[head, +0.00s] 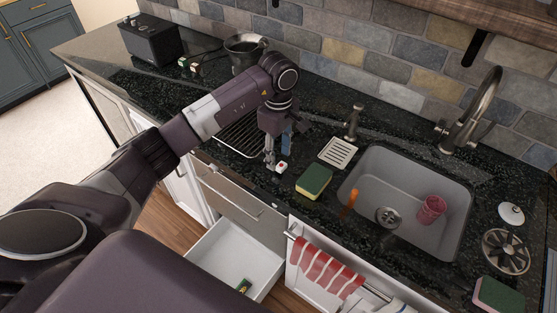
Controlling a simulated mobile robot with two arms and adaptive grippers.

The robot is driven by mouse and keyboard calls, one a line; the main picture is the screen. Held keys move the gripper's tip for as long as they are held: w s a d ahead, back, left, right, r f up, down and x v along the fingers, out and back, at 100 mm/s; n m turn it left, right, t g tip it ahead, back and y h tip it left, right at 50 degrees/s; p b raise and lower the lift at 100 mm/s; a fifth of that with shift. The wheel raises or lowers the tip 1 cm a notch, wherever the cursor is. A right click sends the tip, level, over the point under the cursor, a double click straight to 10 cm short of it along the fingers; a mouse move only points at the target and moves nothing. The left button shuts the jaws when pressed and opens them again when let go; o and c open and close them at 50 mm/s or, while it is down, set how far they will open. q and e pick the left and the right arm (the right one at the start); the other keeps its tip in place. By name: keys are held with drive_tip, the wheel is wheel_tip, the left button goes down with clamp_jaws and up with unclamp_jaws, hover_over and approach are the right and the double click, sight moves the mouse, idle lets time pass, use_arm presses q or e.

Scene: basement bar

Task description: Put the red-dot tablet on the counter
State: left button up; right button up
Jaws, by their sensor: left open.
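A small white tablet with a red dot (281,167) sits on the dark counter (322,215), left of the sink and near the front edge. My left gripper (270,161) points down right beside it, with its fingers open. I cannot tell whether a finger touches the tablet. The gripper's wrist covers part of the counter behind it. My right gripper is not in view.
A green-yellow sponge (314,181) and a soap dish (338,152) lie close to the right. The sink (375,171) holds a red cup (432,208). Below, a white drawer (222,260) stands open. Small blocks (183,62) sit at the back left.

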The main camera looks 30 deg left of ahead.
sight(279, 164)
use_arm(q)
wheel_tip(279, 164, up, 10)
drive_tip(key=b, duration=0.2)
drive_tip(key=shift+f, duration=0.2)
idle(0.4)
